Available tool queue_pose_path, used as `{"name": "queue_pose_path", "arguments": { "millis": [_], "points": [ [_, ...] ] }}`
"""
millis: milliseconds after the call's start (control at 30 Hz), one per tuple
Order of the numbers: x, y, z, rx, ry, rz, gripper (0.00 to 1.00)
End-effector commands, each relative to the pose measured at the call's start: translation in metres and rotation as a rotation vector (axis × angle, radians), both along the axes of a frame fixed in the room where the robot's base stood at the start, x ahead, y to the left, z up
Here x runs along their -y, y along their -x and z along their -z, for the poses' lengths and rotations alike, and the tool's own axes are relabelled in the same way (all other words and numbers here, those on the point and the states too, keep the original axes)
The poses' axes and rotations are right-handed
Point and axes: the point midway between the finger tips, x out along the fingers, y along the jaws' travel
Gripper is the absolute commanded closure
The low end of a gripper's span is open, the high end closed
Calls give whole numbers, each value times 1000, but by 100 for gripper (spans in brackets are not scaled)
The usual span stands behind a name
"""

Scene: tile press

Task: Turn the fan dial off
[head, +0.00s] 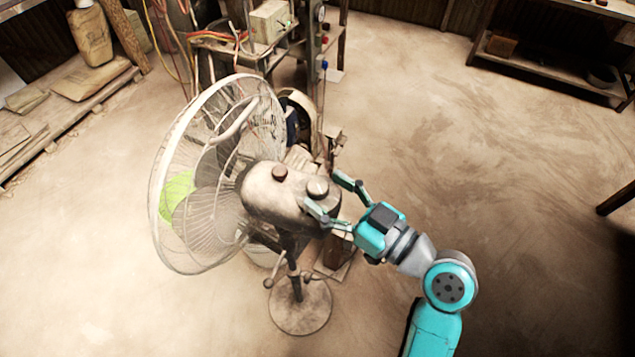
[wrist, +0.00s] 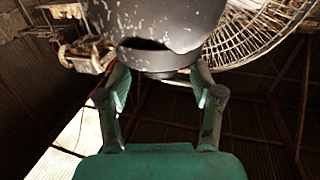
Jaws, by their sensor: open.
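The pedestal fan has a worn, dark motor housing (head: 262,200) behind a round wire cage (head: 165,195). Two round knobs sit on top of the housing: a brownish one (head: 279,172) nearer the cage and a grey one (head: 317,188) at the rear end. I cannot tell from markings which is the fan dial, nor its setting. My gripper (head: 323,190) is open, with its fingers on either side of the housing's rear end, by the grey knob. In the wrist view a dark round part (wrist: 158,62) lies between the open fingers; contact is unclear.
The fan's round base (head: 300,308) stands on the floor. A cluttered metal rack (head: 290,40) with cables and a box stands behind the fan. A low shelf (head: 550,70) is at the upper right. The floor to the right is clear.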

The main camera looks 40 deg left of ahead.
Motion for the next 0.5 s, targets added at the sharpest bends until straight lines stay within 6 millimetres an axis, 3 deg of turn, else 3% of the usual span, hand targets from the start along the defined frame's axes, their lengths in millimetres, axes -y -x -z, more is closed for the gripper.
{"name": "queue_pose_path", "arguments": {
  "millis": [200, 500],
  "points": [
    [-23, 0, 0, -1, 0, -2, 34],
    [-28, -1, 0, -1, 0, 0, 34]
  ]
}}
